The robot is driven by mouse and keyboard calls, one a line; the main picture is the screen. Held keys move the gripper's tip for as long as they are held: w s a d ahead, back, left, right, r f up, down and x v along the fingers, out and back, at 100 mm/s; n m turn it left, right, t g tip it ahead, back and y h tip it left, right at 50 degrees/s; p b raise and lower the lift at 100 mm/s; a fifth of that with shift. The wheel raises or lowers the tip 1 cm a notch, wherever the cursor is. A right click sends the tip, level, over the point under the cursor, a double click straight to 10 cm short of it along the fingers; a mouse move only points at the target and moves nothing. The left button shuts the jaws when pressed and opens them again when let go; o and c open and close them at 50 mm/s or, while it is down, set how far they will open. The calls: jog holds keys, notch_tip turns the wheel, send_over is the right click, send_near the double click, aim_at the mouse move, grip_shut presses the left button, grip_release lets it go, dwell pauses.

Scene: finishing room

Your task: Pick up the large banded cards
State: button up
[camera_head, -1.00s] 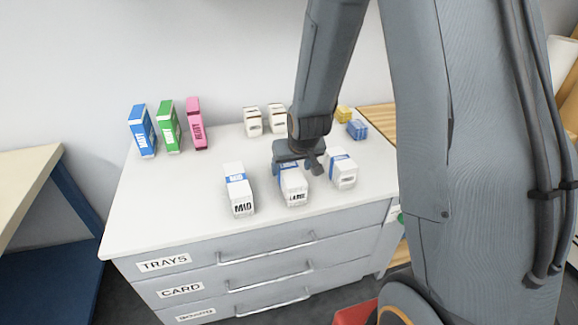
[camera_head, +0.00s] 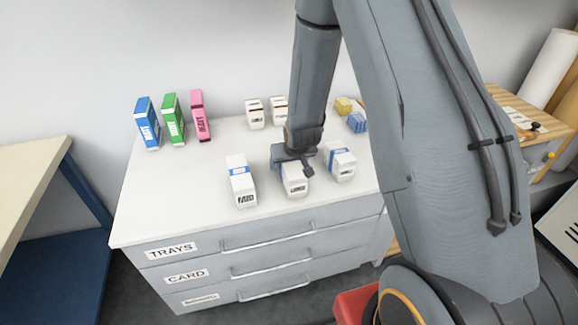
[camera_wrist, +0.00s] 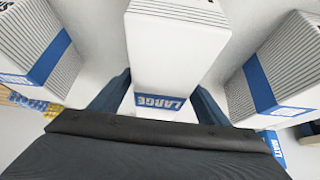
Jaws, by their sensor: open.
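The large banded cards (camera_head: 296,186) are a white pack with a blue band, standing on the white cabinet top in the middle of a row of three. In the wrist view the pack (camera_wrist: 170,45) shows "LARGE" on its blue band, upside down. My gripper (camera_head: 293,158) is over the back end of this pack and hides part of it. In the wrist view my gripper (camera_wrist: 158,95) is open, with one dark finger on each side of the pack. I cannot tell whether the fingers touch it.
Similar blue-banded packs stand at left (camera_head: 241,182) and right (camera_head: 341,163), close beside. Blue (camera_head: 147,123), green (camera_head: 173,118) and pink (camera_head: 200,115) boxes stand at back left. Two white packs (camera_head: 255,114) are behind. The cabinet top (camera_head: 160,200) is clear at front left.

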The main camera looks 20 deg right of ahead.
jog(key=shift+w+f, duration=0.35)
jog(key=shift+f, duration=0.25)
jog(key=c, duration=1.5)
jog(key=shift+r, duration=0.1)
